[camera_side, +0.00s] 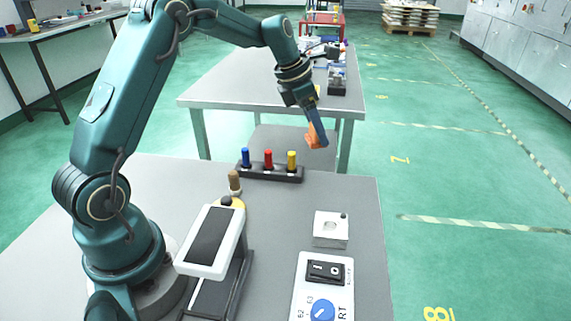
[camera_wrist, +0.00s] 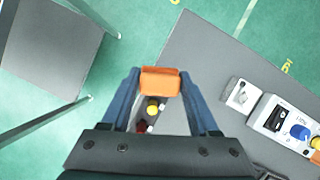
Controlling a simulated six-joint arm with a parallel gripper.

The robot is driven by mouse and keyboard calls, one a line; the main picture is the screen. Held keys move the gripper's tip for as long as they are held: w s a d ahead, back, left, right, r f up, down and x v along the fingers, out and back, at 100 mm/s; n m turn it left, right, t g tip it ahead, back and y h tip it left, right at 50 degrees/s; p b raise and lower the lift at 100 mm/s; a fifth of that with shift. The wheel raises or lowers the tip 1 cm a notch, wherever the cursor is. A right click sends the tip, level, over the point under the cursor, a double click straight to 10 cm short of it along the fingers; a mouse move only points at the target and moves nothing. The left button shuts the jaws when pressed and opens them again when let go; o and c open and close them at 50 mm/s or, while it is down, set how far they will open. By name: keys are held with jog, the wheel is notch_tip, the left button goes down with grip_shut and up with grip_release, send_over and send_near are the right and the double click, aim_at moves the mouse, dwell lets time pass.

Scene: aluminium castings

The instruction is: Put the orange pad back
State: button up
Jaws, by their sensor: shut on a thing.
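My gripper (camera_wrist: 160,82) is shut on the orange pad (camera_wrist: 160,81), a small block held between its two blue fingers. In the side view the pad (camera_side: 317,135) is at the fingertips, in the air above the far edge of the grey table (camera_side: 350,195). The pad is tilted in the side view. It stands behind and a little to the right of the marker rack. In the wrist view the fingers and pad partly hide the rack below.
The black rack (camera_side: 270,173) holds a blue, a red and a yellow peg. A silver block (camera_side: 331,229) and a white control box (camera_side: 323,285) sit at the right. A white-and-black device (camera_side: 212,240) and a wooden-handled tool (camera_side: 234,182) stand near my arm.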

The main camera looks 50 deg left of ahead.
jog(key=w+d+f, duration=0.1)
jog(key=d, duration=0.1)
jog(key=w+d+f, duration=0.1)
jog(key=d+f, duration=0.1)
jog(key=w+d+f, duration=0.2)
jog(key=d, duration=0.1)
jog(key=shift+f, duration=1.9)
jog(key=shift+s, duration=0.1)
jog(key=o, duration=1.3)
jog(key=shift+f, duration=0.1)
jog(key=shift+a, duration=0.1)
